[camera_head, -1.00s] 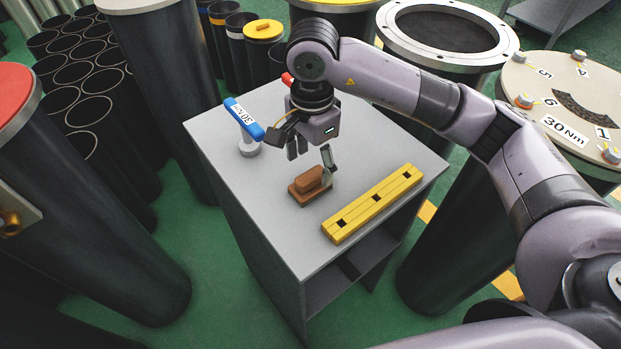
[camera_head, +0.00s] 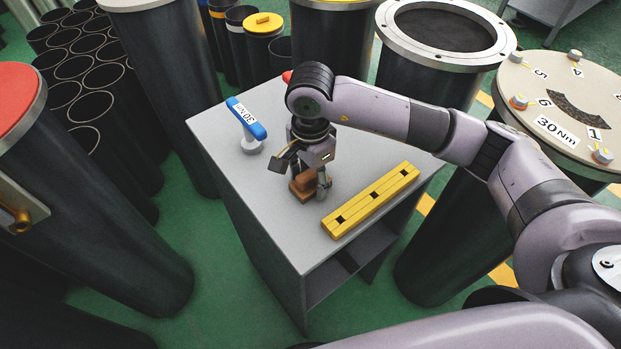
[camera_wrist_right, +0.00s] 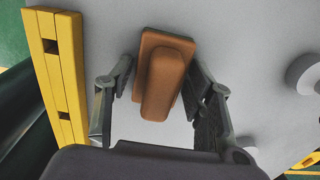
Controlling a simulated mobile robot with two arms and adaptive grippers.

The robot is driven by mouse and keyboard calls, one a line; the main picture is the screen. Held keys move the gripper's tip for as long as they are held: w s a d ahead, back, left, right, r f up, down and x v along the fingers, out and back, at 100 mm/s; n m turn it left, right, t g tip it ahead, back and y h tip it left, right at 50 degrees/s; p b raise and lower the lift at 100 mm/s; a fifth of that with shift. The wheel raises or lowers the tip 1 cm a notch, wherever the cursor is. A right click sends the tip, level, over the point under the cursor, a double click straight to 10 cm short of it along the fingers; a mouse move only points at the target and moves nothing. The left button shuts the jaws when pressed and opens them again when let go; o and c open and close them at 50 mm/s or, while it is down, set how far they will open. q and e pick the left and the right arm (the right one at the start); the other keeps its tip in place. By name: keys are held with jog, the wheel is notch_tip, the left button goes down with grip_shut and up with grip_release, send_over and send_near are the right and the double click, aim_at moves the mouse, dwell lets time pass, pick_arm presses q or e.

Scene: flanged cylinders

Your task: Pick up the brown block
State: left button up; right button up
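The brown block (camera_head: 304,186) sits on the grey table top, a flat base with a narrower raised grip on it. My right gripper (camera_head: 308,180) is lowered over the block, and its fingers partly hide it in the head view. In the right wrist view the block (camera_wrist_right: 163,78) lies between the two spread fingers of my right gripper (camera_wrist_right: 161,80). A gap shows between each finger and the raised grip. My left gripper is not in view.
A yellow bar (camera_head: 371,200) with dark square holes lies on the table (camera_head: 240,185) close to the block. A blue-handled tool marked 30 Nm (camera_head: 246,118) stands at the table's left. Large dark cylinders surround the table.

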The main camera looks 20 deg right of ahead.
aim_at(310, 172)
jog(key=c, duration=0.9)
jog(key=shift+o, duration=0.2)
jog(key=shift+r, duration=0.15)
jog(key=shift+w+r, duration=0.1)
jog(key=shift+r, duration=0.45)
notch_tip(310, 172, up, 8)
jog(key=b, duration=0.2)
jog(key=shift+b, duration=0.35)
notch_tip(310, 172, up, 11)
jog(key=shift+f+b, duration=0.15)
jog(key=shift+b, duration=0.15)
jog(key=o, duration=0.7)
jog(key=c, duration=0.5)
